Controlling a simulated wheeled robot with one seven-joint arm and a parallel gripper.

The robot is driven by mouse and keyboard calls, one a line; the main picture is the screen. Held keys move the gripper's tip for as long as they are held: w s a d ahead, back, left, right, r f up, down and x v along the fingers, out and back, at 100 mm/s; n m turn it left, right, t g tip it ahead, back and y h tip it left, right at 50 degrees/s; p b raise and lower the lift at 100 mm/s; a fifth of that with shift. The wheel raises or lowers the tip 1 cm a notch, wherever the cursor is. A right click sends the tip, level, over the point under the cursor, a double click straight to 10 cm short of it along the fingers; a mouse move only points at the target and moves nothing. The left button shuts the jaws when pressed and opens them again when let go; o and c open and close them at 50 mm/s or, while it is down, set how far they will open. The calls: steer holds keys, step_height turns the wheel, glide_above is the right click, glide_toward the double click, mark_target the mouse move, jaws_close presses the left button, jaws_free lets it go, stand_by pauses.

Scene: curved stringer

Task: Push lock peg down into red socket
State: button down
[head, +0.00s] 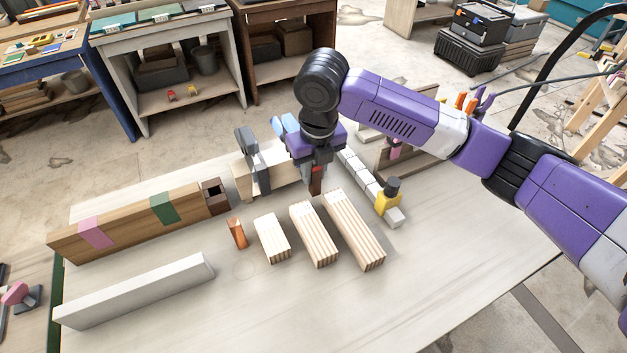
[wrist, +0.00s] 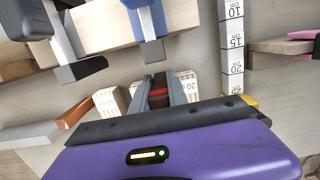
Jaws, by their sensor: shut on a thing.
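My gripper (head: 316,172) is shut on a dark brown block with a red band, which I take for the lock peg (head: 316,186). The peg points down above the table, just behind the pale ribbed blocks. In the wrist view the peg (wrist: 158,97) shows between the two grey fingers. I cannot tell whether its lower end touches anything. No clearly red socket shows. A dark brown block with a square opening (head: 216,201) sits at the right end of the long wooden beam (head: 125,222), left of my gripper.
An orange-brown block (head: 237,233) and several pale ribbed blocks (head: 314,238) stand in front of my gripper. Clamps (head: 258,165) grip a pale beam behind. A marked ruler bar (head: 362,178) and a yellow-black piece (head: 387,199) lie right. A white bar (head: 135,290) lies front left. The front right table is clear.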

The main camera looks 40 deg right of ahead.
mark_target(313, 184)
steer(key=shift+f, duration=1.9)
steer(key=shift+f, duration=0.1)
steer(key=shift+f, duration=0.15)
steer(key=c, duration=1.3)
jaws_free()
